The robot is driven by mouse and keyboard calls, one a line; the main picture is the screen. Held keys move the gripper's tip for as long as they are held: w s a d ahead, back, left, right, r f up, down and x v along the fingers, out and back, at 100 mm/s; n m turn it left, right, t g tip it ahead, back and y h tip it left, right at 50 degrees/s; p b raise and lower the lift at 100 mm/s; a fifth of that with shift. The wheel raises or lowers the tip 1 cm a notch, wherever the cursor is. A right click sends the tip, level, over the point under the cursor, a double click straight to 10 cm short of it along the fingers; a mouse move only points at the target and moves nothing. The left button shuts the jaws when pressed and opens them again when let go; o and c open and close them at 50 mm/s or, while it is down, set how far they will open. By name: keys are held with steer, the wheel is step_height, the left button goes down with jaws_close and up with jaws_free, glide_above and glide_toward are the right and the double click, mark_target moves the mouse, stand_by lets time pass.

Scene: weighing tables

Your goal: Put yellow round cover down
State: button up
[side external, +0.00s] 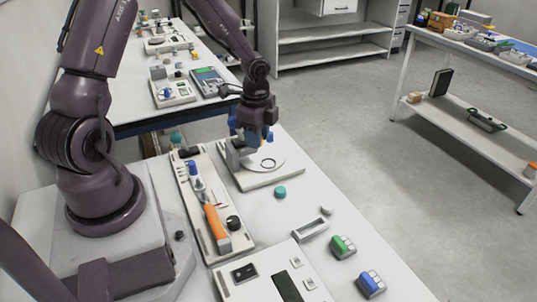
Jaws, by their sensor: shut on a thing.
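My gripper (240,150) is low over the left part of a white board with a round pale plate (280,172). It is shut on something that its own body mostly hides. I cannot make out a yellow round cover in this view, so I cannot tell whether that is what it holds. Blue parts show around the gripper's end.
A long tray (222,250) with an orange-handled tool and a black knob stands left of the board. A teal round piece (280,192), a green block (342,246) and a blue block (370,284) lie to the right. The table between them is mostly clear.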

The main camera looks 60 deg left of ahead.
glide_above(268, 164)
step_height(268, 164, down, 5)
steer(key=shift+d+r, duration=0.1)
steer(key=shift+w+f, duration=0.1)
steer(key=shift+f, duration=1.45)
steer(key=shift+f, duration=0.1)
